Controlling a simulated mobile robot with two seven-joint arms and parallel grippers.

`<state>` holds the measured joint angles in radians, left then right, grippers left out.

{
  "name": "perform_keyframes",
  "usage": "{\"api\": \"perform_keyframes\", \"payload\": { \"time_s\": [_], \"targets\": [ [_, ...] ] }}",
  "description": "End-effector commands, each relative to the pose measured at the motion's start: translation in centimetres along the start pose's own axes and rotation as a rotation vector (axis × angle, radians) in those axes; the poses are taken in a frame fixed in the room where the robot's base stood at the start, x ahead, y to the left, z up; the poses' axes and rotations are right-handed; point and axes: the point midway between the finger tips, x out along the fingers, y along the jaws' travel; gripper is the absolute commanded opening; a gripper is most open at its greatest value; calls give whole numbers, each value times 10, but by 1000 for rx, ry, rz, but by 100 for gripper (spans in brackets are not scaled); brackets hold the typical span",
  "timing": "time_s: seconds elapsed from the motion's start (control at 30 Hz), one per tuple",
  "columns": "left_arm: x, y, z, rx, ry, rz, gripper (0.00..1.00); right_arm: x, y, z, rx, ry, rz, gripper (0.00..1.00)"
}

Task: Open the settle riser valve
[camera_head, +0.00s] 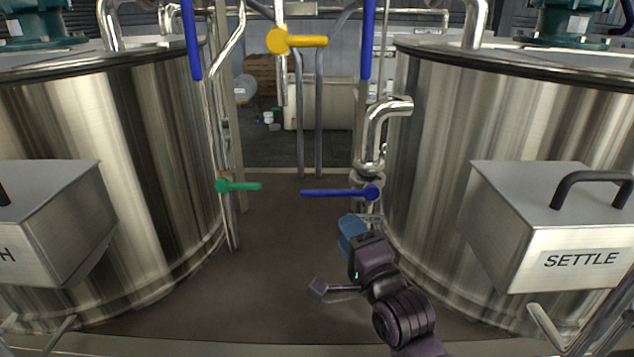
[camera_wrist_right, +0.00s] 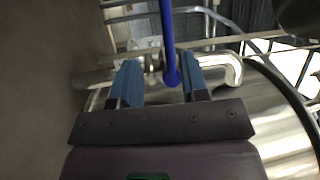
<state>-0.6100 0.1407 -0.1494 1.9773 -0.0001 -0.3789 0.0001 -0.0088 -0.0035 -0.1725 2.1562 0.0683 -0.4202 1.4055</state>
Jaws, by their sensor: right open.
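A blue lever handle (camera_head: 335,192) lies level, pointing left from its round hub on the steel riser beside the right tank. It lies crosswise to the riser pipe (camera_head: 372,135). The right tank (camera_head: 440,150) stands behind a box labelled SETTLE (camera_head: 583,259). My right gripper (camera_head: 352,228) is just below the handle, its blue fingers reaching up and away. In the right wrist view the open fingers (camera_wrist_right: 163,80) stand apart, and the blue handle (camera_wrist_right: 170,40) shows between and beyond their tips, with its hub end near them. Contact cannot be told. My left gripper is out of view.
A green lever (camera_head: 240,186) is on the left riser, and a yellow lever (camera_head: 300,41) is high in the middle. Two blue levers hang at the top, left (camera_head: 192,40) and right (camera_head: 369,40). The left tank (camera_head: 140,150) bounds the clear floor between.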

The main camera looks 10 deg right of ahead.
Motion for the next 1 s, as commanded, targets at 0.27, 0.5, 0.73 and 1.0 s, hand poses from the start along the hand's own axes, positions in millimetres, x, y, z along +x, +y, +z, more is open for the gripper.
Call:
{"api": "perform_keyframes", "payload": {
  "time_s": [0.27,0.5,0.73,1.0],
  "targets": [
    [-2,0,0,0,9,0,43,21,-6,1,30,-1,-25,41],
    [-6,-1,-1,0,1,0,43,60,-8,2,27,-2,-23,41],
    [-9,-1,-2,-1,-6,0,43,94,-8,1,27,-1,-23,41],
    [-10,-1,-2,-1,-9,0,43,110,-7,1,27,0,-22,41]
  ]
}}
